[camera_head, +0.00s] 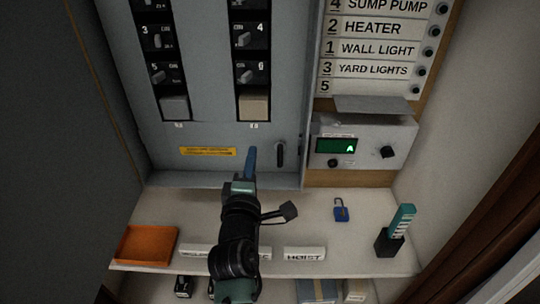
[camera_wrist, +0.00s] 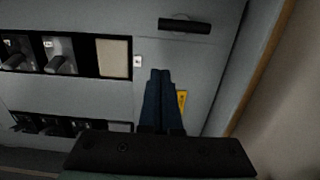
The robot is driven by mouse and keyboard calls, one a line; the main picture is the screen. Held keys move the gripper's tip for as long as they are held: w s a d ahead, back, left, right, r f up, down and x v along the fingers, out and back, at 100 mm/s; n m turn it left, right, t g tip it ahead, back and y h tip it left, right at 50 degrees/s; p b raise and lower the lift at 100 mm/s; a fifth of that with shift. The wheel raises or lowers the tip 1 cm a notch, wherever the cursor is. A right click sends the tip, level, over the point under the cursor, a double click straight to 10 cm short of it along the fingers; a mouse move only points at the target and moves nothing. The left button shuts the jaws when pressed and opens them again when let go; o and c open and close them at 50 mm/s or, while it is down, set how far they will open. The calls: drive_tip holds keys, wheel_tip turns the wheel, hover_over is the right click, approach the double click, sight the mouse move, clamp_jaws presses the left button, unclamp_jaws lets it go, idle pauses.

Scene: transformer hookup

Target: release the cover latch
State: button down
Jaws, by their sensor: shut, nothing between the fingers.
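The cover latch (camera_head: 281,153) is a small black handle at the lower right of the grey breaker panel (camera_head: 207,60). It stands roughly upright in the head view. In the wrist view the latch (camera_wrist: 185,25) is a dark bar lying across the top, beyond my fingertips. My gripper (camera_head: 250,153) is shut and empty, its blue fingers pointing at the panel's lower part, left of the latch and apart from it in the picture. In the wrist view the closed fingers (camera_wrist: 160,75) point toward the panel face. How far they are from that face I cannot tell.
A meter box (camera_head: 362,142) with a green display is right of the panel. The shelf below holds an orange tray (camera_head: 147,244), a blue padlock (camera_head: 341,211), a black holder (camera_head: 388,243) with teal tags and label plates (camera_head: 304,254). A yellow sticker (camera_head: 207,151) is left of my fingers.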

drive_tip(key=d, duration=0.1)
drive_tip(key=d+p, duration=0.1)
drive_tip(key=d, duration=0.2)
drive_tip(key=shift+w, duration=0.25)
